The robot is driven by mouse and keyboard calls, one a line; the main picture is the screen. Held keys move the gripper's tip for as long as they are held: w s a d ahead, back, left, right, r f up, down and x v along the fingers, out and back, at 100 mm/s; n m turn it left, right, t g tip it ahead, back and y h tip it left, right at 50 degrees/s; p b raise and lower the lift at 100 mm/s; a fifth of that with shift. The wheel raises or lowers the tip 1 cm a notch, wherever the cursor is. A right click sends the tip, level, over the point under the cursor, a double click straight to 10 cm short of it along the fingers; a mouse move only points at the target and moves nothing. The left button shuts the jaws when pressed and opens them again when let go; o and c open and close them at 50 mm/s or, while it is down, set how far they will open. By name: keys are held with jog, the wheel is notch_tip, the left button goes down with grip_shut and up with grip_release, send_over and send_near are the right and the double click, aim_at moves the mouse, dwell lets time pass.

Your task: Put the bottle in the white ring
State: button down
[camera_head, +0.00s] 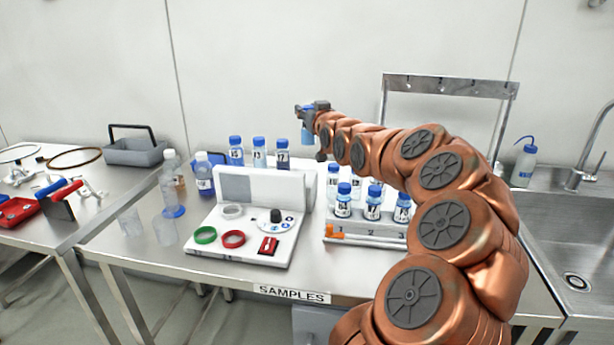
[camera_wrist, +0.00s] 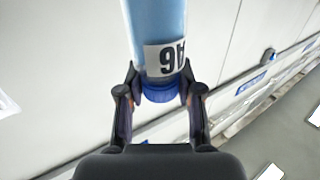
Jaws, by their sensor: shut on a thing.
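My gripper (camera_head: 308,110) is raised above the back of the table and shut on a bottle with pale blue contents (camera_head: 307,133). In the wrist view the gripper (camera_wrist: 160,95) clasps the bottle (camera_wrist: 156,25) at its blue cap. The ring looks empty and is well below and left of the gripper.
A green ring (camera_head: 205,235) and a red ring (camera_head: 233,239) sit near the white ring, beside a black knob (camera_head: 275,215). Several blue-capped bottles stand behind the stand, and more fill a numbered rack (camera_head: 365,230) to the right.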

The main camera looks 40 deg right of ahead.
aim_at(308, 144)
notch_tip(308, 144, down, 7)
jog(key=shift+r+p, duration=0.2)
jog(key=shift+p, duration=0.15)
jog(key=shift+f, duration=1.5)
jog(key=shift+f+b, duration=0.2)
jog(key=shift+b, duration=0.15)
jog(key=c, duration=0.7)
grip_release()
jog(key=shift+c, duration=0.2)
jog(key=shift+r+p, duration=0.15)
jog(key=shift+p, duration=0.45)
